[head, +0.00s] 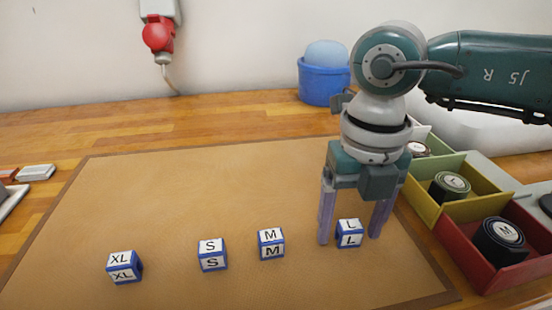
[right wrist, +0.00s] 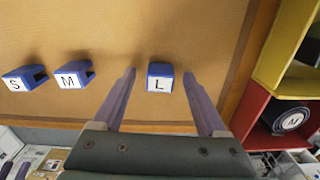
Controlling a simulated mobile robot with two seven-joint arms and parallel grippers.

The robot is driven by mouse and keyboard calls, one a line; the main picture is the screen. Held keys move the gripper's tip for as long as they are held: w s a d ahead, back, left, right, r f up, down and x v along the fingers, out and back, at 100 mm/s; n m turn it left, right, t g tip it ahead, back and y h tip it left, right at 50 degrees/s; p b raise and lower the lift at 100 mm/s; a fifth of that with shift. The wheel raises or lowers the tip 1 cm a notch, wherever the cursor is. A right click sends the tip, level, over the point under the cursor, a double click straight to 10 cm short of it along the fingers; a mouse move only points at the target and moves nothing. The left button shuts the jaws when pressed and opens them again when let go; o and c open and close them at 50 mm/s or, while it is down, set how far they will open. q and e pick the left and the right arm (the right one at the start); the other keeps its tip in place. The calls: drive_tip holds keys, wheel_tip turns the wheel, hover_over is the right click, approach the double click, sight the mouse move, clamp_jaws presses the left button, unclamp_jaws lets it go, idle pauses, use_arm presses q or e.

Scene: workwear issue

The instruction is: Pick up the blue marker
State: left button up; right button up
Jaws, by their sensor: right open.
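Several blue markers with white lettered faces stand in a loose row on the tan mat (head: 190,195). They are the XL marker (head: 124,267), the S marker (head: 212,254), the M marker (head: 271,243) and the L marker (head: 349,233). My right gripper (head: 350,238) is open and points down, with one finger on each side of the L marker. In the right wrist view the L marker (right wrist: 160,78) lies between the fingertips, with gaps showing on both sides. The S marker (right wrist: 20,80) and M marker (right wrist: 73,74) are left of the fingers.
Right of the mat are a yellow-green bin (head: 450,207) holding a roll marked L (head: 450,186) and a red bin (head: 488,276) holding a dark roll marked M (head: 500,241). A blue tub (head: 324,85) stands at the back.

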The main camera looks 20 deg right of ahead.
drive_tip(key=shift+f, duration=0.1)
drive_tip(key=shift+c, duration=0.2)
clamp_jaws()
idle(0.4)
